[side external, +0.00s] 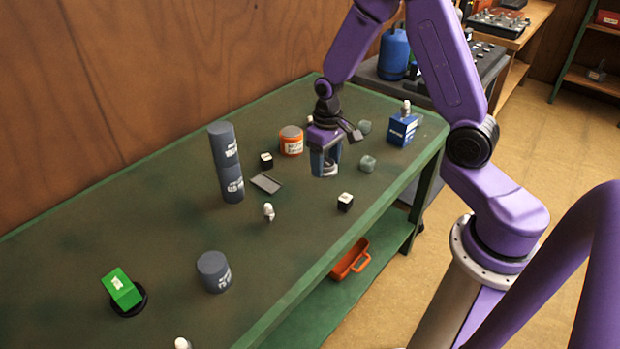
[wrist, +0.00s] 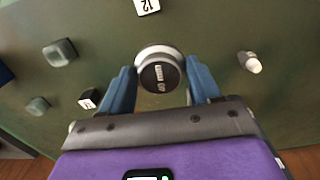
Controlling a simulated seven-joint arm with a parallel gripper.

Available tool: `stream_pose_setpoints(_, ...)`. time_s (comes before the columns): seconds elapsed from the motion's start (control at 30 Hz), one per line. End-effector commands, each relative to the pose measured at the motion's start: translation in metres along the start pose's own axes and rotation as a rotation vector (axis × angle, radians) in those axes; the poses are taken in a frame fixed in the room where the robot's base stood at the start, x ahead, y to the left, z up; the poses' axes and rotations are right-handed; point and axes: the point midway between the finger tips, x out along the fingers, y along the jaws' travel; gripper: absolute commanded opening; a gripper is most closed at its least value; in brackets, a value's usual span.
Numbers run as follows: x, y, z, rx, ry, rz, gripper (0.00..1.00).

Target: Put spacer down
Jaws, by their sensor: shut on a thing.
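My gripper (side external: 325,168) is over the green bench (side external: 180,225), fingers pointing down. In the wrist view its two blue fingers (wrist: 160,90) are shut on a round piece that I take to be the spacer (wrist: 160,74). The spacer has a dark top with white lettering and a pale rim. In the side view it is mostly hidden by the fingers, with a small pale part showing. It appears to be a little above the bench, but I cannot tell the exact gap.
Two stacked grey cylinders (side external: 226,165) and an orange can (side external: 291,141) stand left of my gripper. A flat grey plate (side external: 266,183), a white-topped cube (side external: 345,202) and greenish lumps (side external: 367,163) lie nearby. A blue box (side external: 402,131) stands right. The bench's front middle has free room.

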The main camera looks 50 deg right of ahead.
Motion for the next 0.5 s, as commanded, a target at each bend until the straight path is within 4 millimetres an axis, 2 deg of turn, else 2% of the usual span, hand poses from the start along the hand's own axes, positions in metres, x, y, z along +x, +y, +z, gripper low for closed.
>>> stream_pose_setpoints(0.03, 0.006, 0.002, -0.01, 0.002, -0.001, 0.0, 0.26)
stream_pose_setpoints(0.3, 0.042, 0.004, -0.039, 0.0, -0.002, 0.0, 0.26)
stream_pose_setpoints(0.5, 0.055, 0.005, -0.051, -0.001, 0.001, 0.0, 0.26)
